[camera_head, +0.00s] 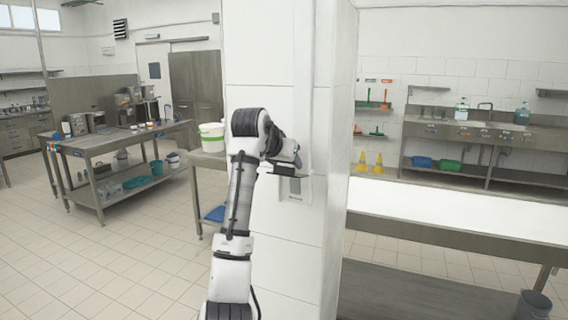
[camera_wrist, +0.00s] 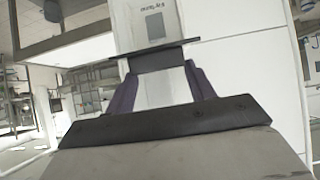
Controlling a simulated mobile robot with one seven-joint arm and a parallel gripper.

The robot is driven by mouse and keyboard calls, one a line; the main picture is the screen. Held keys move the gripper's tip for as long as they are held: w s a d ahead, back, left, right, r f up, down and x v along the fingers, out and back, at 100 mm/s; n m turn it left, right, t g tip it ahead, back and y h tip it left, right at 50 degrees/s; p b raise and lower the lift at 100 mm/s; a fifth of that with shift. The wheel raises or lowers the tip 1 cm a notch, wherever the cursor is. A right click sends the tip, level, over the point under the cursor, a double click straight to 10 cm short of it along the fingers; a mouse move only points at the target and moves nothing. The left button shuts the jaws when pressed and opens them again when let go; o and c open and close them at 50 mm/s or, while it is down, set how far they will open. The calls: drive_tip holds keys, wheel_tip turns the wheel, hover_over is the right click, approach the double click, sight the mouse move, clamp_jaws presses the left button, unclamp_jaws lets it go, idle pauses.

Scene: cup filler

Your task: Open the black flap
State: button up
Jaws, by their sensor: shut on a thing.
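The black flap (camera_head: 289,170) shows as a thin dark plate, seen nearly edge-on, on a small white box (camera_head: 303,192) on the tiled column. It sticks out from the box, above a small grey panel (camera_head: 295,186). In the wrist view the flap (camera_wrist: 163,53) is a dark bar across the front of my fingertips, and the white box with its grey panel (camera_wrist: 155,25) shows beyond it. My gripper (camera_wrist: 162,78) is shut on the flap. In the head view my gripper (camera_head: 292,160) is partly hidden by my own wrist, and the finger contact is hard to see.
The white tiled column (camera_head: 275,250) stands close behind my arm. A long counter with a white top (camera_head: 460,215) runs to its right. A steel table (camera_head: 120,140) with kitchen machines stands at the left. Tiled floor is free at the lower left.

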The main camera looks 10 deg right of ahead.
drive_tip(key=shift+f, duration=0.2)
drive_tip(key=o, duration=1.4)
drive_tip(key=shift+r, duration=0.1)
drive_tip(key=shift+s, duration=0.1)
drive_tip(key=b+v, duration=0.4)
drive_tip(key=v, duration=0.9)
drive_tip(key=shift+s+a+r+b, duration=0.2)
drive_tip(key=shift+r+b, duration=0.1)
